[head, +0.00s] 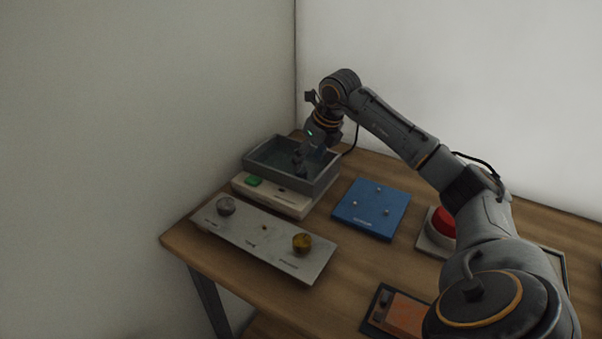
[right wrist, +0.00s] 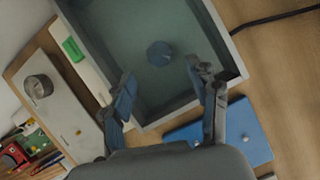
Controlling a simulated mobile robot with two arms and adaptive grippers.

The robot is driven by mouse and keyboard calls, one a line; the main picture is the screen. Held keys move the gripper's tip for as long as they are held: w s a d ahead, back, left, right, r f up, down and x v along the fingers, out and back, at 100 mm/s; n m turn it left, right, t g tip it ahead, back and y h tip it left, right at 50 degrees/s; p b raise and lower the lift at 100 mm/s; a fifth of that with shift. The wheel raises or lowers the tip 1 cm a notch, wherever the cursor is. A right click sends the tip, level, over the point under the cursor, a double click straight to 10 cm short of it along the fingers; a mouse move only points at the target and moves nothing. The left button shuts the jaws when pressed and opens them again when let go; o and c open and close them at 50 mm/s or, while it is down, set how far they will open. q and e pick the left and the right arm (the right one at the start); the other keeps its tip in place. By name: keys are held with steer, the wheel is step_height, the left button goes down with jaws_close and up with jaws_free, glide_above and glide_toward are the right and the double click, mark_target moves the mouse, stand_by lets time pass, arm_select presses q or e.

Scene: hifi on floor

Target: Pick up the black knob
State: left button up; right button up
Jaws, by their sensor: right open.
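A dark round knob (right wrist: 160,53), bluish-black in this light, lies on the floor of a grey open tray (right wrist: 222,35) in the right wrist view. My right gripper (right wrist: 160,76) is open and empty, pointing down into the tray. In that view the knob shows just beyond the fingertips, between their lines, and apart from both. In the head view the right gripper (head: 301,162) is over the grey tray (head: 322,183), and I cannot make out the knob there. My left gripper is not in view.
The tray sits on a pale box with a green button (head: 253,181). A metal panel (head: 262,245) with a silver knob (head: 226,205) and a brass knob (head: 302,243) lies in front. A blue plate (head: 372,207) and a red button (head: 444,222) stand to the right. Walls close off the left and back.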

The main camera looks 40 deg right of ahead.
mark_target(303, 171)
steer(key=x, duration=0.5)
steer(key=shift+w+p, duration=0.25)
steer(key=shift+p, duration=0.15)
steer(key=shift+c, duration=0.5)
steer(key=c, duration=1)
steer(key=shift+r, duration=0.15)
